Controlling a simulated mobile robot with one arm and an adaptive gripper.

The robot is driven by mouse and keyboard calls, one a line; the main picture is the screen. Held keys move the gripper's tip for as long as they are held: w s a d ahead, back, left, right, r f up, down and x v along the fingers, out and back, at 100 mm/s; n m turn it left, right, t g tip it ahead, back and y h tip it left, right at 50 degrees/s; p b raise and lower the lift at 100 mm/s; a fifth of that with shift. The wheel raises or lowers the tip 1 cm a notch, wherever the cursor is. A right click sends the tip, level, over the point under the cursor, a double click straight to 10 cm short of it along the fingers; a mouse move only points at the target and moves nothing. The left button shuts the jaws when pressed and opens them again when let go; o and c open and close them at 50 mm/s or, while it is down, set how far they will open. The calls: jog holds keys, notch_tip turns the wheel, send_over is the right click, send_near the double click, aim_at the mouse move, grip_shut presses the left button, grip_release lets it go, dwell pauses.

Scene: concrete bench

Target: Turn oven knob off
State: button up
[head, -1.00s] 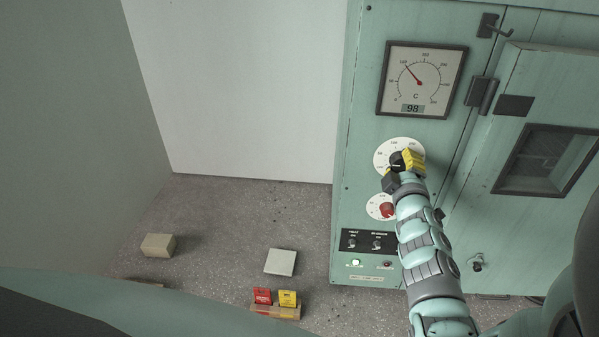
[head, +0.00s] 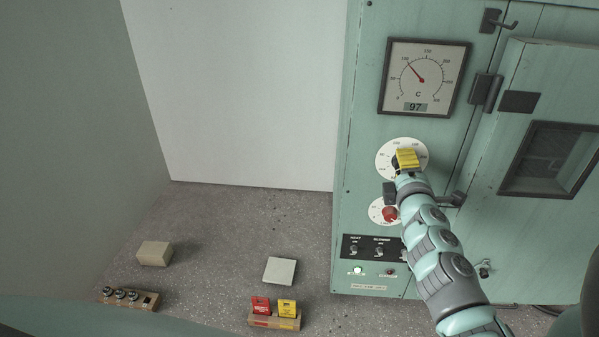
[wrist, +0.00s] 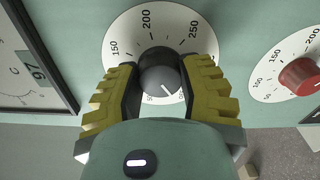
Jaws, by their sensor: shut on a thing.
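The dark oven knob (wrist: 161,75) sits at the centre of a white numbered dial (wrist: 205,38) in the wrist view. My gripper (wrist: 160,88) has its two yellow-padded fingers shut on the knob, one on each side. In the head view my gripper (head: 407,162) covers most of the knob in front of the white dial (head: 387,150). The knob's white pointer line points toward the lower right in the wrist view. A gauge (head: 423,78) above the dial shows 97 on its digital display.
A red knob (head: 390,213) on a smaller dial is just below my gripper. Toggle switches (head: 380,250) and a lit green lamp (head: 358,270) are lower. The windowed oven door (head: 550,160) is at right. Blocks and a red-and-yellow tag holder (head: 275,319) lie on the bench at left.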

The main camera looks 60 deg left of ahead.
jog(key=shift+f, duration=0.1)
dwell(0.3)
jog(key=o, duration=1.2)
jog(key=shift+d, duration=0.1)
jog(key=v, duration=1.1)
jog(key=shift+s+d, duration=0.3)
